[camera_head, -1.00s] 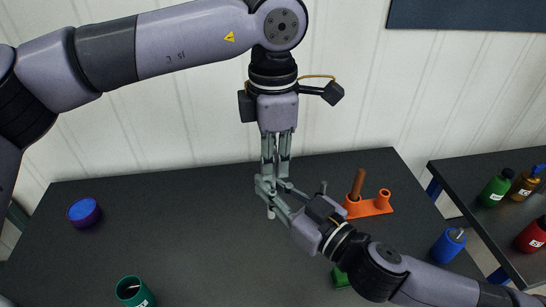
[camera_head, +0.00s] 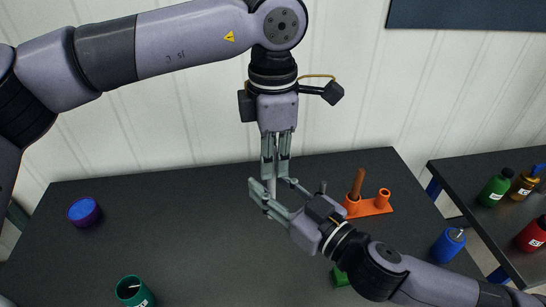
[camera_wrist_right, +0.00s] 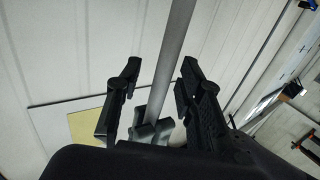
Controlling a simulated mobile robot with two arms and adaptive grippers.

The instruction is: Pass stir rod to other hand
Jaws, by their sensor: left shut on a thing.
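The thin grey stir rod (camera_head: 272,188) hangs upright in the head view. My left gripper (camera_head: 275,174) comes down from above and is shut on the rod. My right gripper (camera_head: 279,187) reaches in from the lower right, just below the left one, with its fingers spread on either side of the rod. In the right wrist view the rod (camera_wrist_right: 173,62) runs between the two dark, open fingers of my right gripper (camera_wrist_right: 158,85), with a gap on each side. The left gripper's fingertips (camera_wrist_right: 150,131) show beyond them.
An orange holder (camera_head: 376,207) with a brown stick stands right of the grippers. A teal cup (camera_head: 127,291), a purple-blue container (camera_head: 83,213) and a blue bottle (camera_head: 447,246) stand on the dark table. Bottles stand on a side table. The table's middle left is clear.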

